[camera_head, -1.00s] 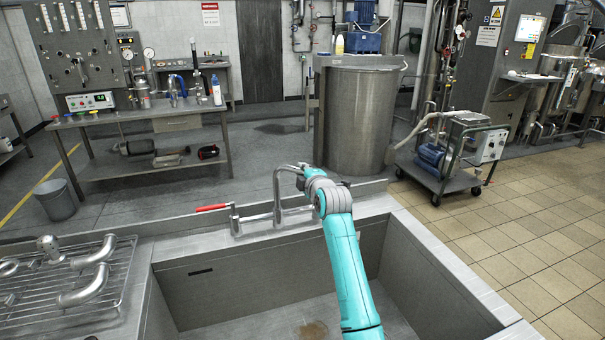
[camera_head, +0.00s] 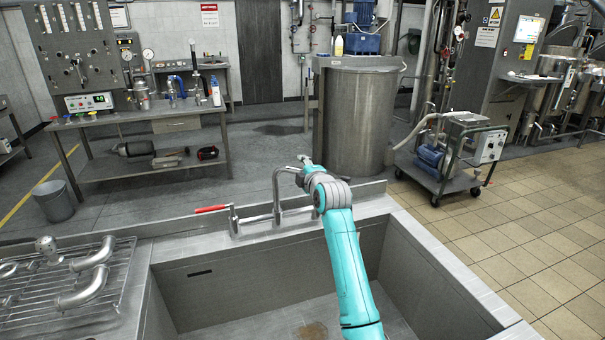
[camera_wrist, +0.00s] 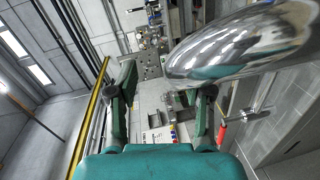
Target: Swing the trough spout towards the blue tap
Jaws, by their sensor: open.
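The trough spout (camera_head: 277,196) is a bent chrome pipe rising from the mixer at the trough's back edge, its upper end curving right towards my gripper (camera_head: 304,162). A red lever (camera_head: 211,209) is at the mixer's left; it also shows in the wrist view (camera_wrist: 222,132). In the wrist view, a large shiny pipe, seemingly the spout (camera_wrist: 240,42), is very close and overlaps my right finger. My gripper (camera_wrist: 167,80) is open, its fingers apart; I cannot tell whether they touch the spout. I cannot make out a blue tap on the mixer; my arm hides its right side.
The trough's rim (camera_head: 450,255) and deep basin lie below my arm. A wire rack (camera_head: 120,285) with bent pipes is at left. Behind stand a large steel vat (camera_head: 355,120), a workbench (camera_head: 110,124) and a pump trolley (camera_head: 445,180). Tiled floor at right is clear.

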